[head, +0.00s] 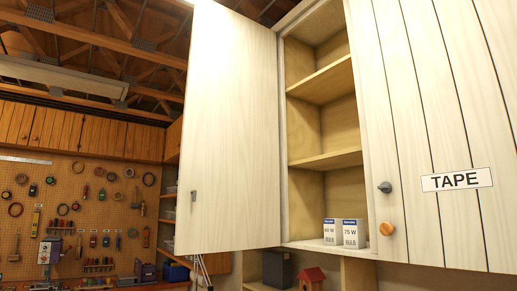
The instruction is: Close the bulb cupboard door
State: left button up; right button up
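The bulb cupboard door (228,130) is pale wood and stands swung open to the left of its cupboard. A small dark handle (193,196) sits near its left edge. The open cupboard (325,164) has bare wooden shelves. Two white and blue bulb boxes, a left one (332,232) and a right one (351,233), marked with watt numbers and BULB, stand on its bottom. Neither of my grippers is in view.
A shut plank door labelled TAPE (457,180) adjoins on the right, with a grey knob (385,187) and an orange knob (386,229). Below are a red birdhouse (312,277) and a dark box (277,269). A tool pegboard (75,215) stands behind left.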

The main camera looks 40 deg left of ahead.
aim_at(229, 148)
jog(key=i+j+z, duration=0.1)
jog(key=j+z, duration=0.85)
jog(key=j, duration=1.1)
jog(key=k+j+z, duration=0.2)
jog(key=j, duration=1.05)
jog(key=i, duration=0.1)
